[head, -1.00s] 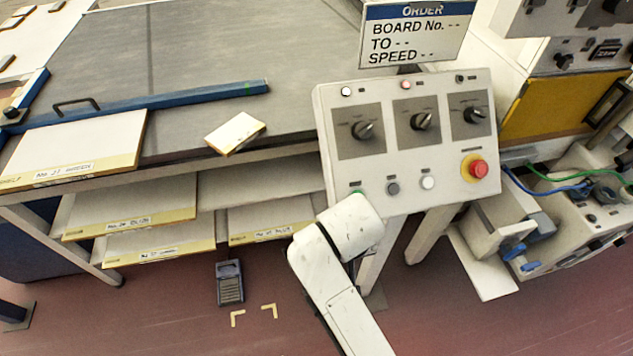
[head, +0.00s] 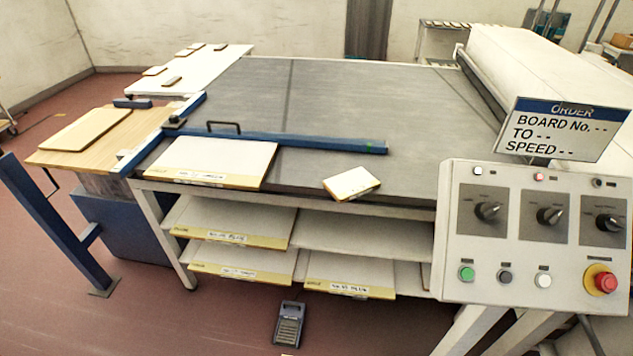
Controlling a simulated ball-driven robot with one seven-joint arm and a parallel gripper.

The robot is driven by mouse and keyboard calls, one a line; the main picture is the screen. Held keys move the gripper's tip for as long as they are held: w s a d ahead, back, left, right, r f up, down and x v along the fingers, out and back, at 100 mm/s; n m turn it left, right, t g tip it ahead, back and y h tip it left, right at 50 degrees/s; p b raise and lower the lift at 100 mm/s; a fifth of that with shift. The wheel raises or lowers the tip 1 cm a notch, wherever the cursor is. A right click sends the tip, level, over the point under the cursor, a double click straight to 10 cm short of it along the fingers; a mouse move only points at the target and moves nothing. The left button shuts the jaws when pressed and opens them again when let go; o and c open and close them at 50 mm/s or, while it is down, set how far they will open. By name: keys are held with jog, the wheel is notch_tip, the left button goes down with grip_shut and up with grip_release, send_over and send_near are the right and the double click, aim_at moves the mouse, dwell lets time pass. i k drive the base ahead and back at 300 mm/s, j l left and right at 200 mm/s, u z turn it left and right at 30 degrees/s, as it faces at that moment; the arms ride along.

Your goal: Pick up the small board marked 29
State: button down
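A small white board with a yellowish edge (head: 351,184) lies tilted at the front edge of the grey table top, its near corner at the rim. No number is readable on it. Several other small tan boards (head: 172,81) lie on the white side table at the back left; no marks on them are readable. I cannot tell which board is marked 29. My gripper is not in view.
The grey table (head: 330,105) carries a blue bar (head: 290,142) and a large labelled board (head: 215,160). Labelled boards (head: 235,220) fill shelves below. A control panel (head: 545,235) with an order sign (head: 562,128) stands front right. A foot pedal (head: 289,322) is on the floor.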

aim_at(352, 184)
jog(key=i+u, duration=0.15)
jog(key=u, duration=0.3)
jog(key=i+l+u, duration=0.1)
jog(key=u, duration=0.3)
jog(key=i+l+u, duration=0.15)
jog(key=u, duration=0.3)
